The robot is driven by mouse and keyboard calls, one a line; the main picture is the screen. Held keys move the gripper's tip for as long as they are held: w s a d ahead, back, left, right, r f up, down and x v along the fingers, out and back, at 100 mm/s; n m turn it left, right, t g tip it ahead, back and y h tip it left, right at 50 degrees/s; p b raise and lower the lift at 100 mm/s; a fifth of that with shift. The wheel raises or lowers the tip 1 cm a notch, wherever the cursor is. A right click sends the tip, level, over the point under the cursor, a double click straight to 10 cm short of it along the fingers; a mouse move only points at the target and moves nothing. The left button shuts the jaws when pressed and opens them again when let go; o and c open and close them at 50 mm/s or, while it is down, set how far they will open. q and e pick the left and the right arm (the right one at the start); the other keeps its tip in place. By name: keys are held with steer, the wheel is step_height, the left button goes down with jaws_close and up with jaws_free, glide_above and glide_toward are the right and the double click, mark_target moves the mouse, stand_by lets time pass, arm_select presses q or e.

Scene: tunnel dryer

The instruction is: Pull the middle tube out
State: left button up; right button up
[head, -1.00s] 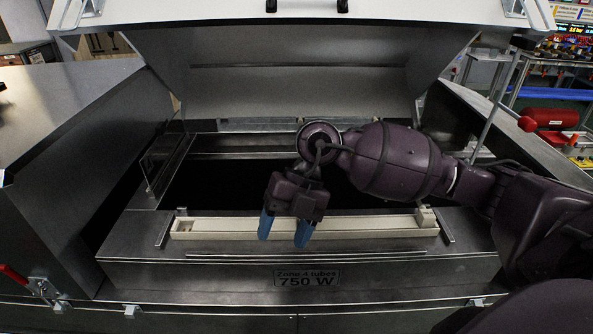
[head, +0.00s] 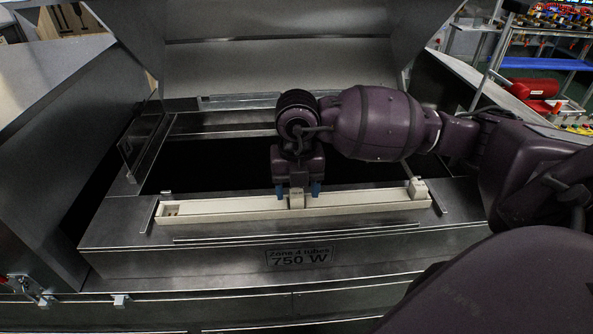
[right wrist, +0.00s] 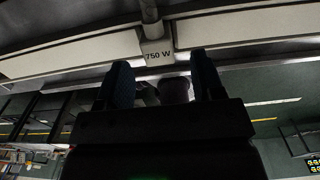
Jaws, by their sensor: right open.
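The rest of the tube is hidden in the dark opening. My left gripper is not in view.
The dryer's raised lid (head: 280,65) stands behind the dark opening. A pale block (head: 417,188) stands at the channel's right end. A metal front panel (head: 180,263) is labelled Zone 4 tubes 750 W. A glass-like plate (head: 143,145) stands at the left.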

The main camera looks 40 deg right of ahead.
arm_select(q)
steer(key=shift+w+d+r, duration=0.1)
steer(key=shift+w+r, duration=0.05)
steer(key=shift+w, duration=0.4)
arm_select(e)
steer(key=shift+f, duration=1.35)
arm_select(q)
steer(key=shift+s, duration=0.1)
arm_select(e)
steer(key=shift+c, duration=0.7)
steer(key=c, duration=0.7)
steer(key=shift+o, duration=1.2)
steer(key=c, duration=0.5)
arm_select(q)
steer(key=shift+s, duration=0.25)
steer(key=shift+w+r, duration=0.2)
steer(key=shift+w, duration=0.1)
arm_select(e)
steer(key=shift+r, duration=0.35)
arm_select(q)
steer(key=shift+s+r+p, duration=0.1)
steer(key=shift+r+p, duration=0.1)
steer(key=shift+p, duration=0.1)
arm_select(e)
steer(key=shift+r, duration=0.3)
